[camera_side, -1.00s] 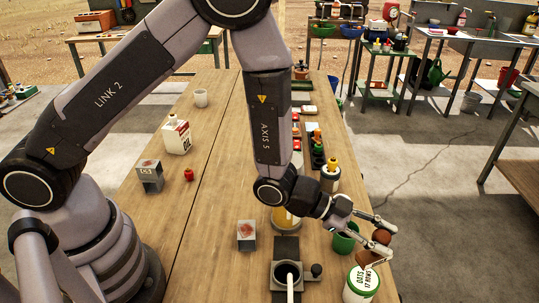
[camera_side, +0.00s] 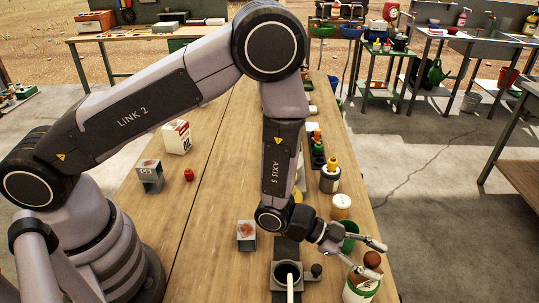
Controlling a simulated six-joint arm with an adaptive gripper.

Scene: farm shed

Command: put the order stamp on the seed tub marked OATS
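The order stamp (camera_side: 372,259) has a dark brown rounded handle. My gripper (camera_side: 380,261) is around it, one finger on each side, and appears shut on it. The stamp is low over the seed tub marked OATS (camera_side: 358,293), a white-lidded tub with green at the front right of the bench. The stamp and the lower finger cover most of the lid, so its lettering is hidden now. The stamp's lower end seems at the lid; I cannot tell whether it touches.
A green cup (camera_side: 351,236) stands just behind the gripper. A yellowish tub with a pale lid (camera_side: 341,204) is farther back. A dark press-like stand (camera_side: 287,272) and a grey block (camera_side: 246,234) are to the left. The bench's right edge is close by.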

